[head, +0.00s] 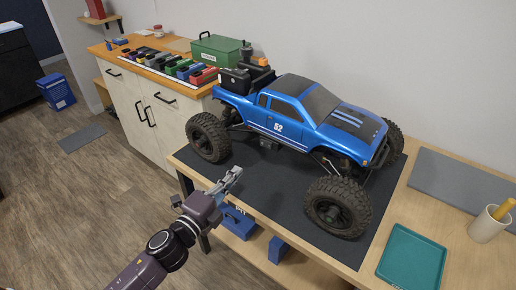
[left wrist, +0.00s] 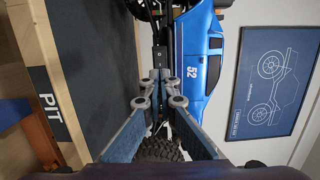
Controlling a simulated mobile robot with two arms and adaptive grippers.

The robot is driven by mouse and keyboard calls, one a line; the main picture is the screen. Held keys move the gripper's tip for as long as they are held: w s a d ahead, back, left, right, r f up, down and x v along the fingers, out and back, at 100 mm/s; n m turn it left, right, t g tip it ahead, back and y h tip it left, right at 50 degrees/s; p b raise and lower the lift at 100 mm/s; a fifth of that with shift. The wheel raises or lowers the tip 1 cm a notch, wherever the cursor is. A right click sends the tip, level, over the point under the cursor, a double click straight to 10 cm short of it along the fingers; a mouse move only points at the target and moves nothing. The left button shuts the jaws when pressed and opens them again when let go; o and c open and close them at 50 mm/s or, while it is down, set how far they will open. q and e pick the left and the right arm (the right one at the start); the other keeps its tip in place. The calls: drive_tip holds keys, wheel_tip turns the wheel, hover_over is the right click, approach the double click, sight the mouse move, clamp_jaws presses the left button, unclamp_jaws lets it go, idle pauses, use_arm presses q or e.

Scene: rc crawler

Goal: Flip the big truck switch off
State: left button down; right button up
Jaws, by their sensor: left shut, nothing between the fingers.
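The big blue truck (head: 300,115), marked 52, stands upright on its large black tyres on a dark mat (head: 285,195) on the workbench. My left gripper (head: 237,171) is shut and empty, above the mat's near edge and in front of the truck's near side. In the left wrist view, the shut fingertips (left wrist: 160,76) point towards the underside beside the truck's blue body (left wrist: 197,55). A small dark box (head: 268,143) sits low on the truck's near side; I cannot tell whether the switch is on it. The switch's position is too small to tell. My right gripper is not in view.
A teal tray (head: 412,257) and a cream cup (head: 489,224) stand on the bench at the right. A wooden-topped cabinet (head: 150,70) with several coloured items and a green box (head: 216,49) stands behind left. A truck poster (left wrist: 268,82) hangs on the wall.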

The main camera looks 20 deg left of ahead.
sight(263, 144)
use_arm(q)
drive_tip(key=p+x, duration=0.1)
drive_tip(key=x, duration=1.2)
drive_tip(key=shift+s+p, duration=0.1)
drive_tip(key=shift+p, duration=0.25)
